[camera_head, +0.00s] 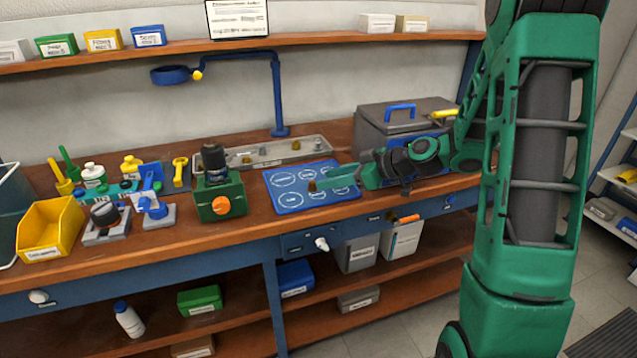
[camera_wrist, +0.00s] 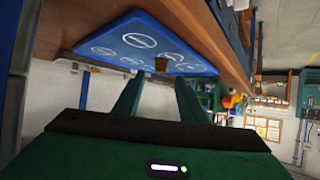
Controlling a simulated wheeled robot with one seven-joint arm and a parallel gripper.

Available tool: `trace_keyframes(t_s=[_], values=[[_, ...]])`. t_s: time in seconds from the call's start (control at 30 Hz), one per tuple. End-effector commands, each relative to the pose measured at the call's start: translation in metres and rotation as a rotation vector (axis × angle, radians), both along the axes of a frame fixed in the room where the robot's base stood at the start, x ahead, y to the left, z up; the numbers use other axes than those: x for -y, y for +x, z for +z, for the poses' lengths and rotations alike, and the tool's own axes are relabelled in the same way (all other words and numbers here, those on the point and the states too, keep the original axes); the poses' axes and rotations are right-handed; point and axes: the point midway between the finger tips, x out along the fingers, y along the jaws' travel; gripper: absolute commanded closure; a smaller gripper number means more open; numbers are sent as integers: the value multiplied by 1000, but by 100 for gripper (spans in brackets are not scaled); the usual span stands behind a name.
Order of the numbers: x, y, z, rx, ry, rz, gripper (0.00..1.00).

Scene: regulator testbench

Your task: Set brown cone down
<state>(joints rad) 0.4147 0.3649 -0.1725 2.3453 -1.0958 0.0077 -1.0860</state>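The small brown cone (camera_head: 312,186) is on the blue mat (camera_head: 283,205), which is marked with white labelled circles. The cone also shows in the wrist view (camera_wrist: 161,64), near the mat's edge. My gripper (camera_head: 335,181) reaches in low from the right over the mat. In the wrist view the two green fingers of my gripper (camera_wrist: 158,82) are spread apart with nothing between them. The cone lies just beyond the fingertips, roughly centred on the gap, and appears clear of both fingers. I cannot tell exactly which circle the cone is on.
A green box with an orange knob (camera_head: 220,202) stands left of the mat. A grey tray (camera_head: 262,152) with small parts lies behind it. A grey case (camera_head: 372,123) stands behind my gripper. A yellow bin (camera_head: 48,232) is at the far left.

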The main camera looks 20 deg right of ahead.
Motion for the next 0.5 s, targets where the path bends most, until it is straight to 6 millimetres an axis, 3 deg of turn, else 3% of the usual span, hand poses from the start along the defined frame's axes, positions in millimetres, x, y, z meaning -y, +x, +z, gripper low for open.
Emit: trace_keyframes(t_s=[0.2, 0.5], values=[[27, -26, 21, 2, -1, -4, 62], [44, -44, 34, 0, 0, 0, 62]])
